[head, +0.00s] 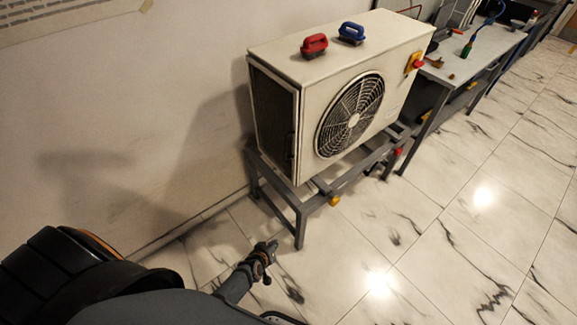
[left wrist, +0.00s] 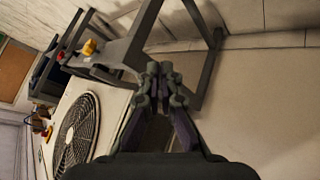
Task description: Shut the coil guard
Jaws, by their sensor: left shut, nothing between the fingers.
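The coil guard (head: 272,122) is a dark mesh panel in a pale frame at the left end of the white outdoor unit (head: 345,55). A small dark handle (head: 290,146) shows near its right edge. I cannot tell whether the guard stands slightly ajar or lies flush. My left gripper (head: 267,248) is shut and empty, in front of and below the unit, apart from the guard. In the left wrist view, its fingertips (left wrist: 160,72) meet, with the unit's fan grille (left wrist: 78,130) to the left. The guard is not clearly visible there. My right gripper is not in view.
The unit stands on a grey metal frame (head: 300,222) near the wall. A red clamp-like tool (head: 314,45) and a blue one (head: 351,33) sit on its top. A workbench (head: 478,52) is at the upper right. The marble floor (head: 440,230) in front is clear.

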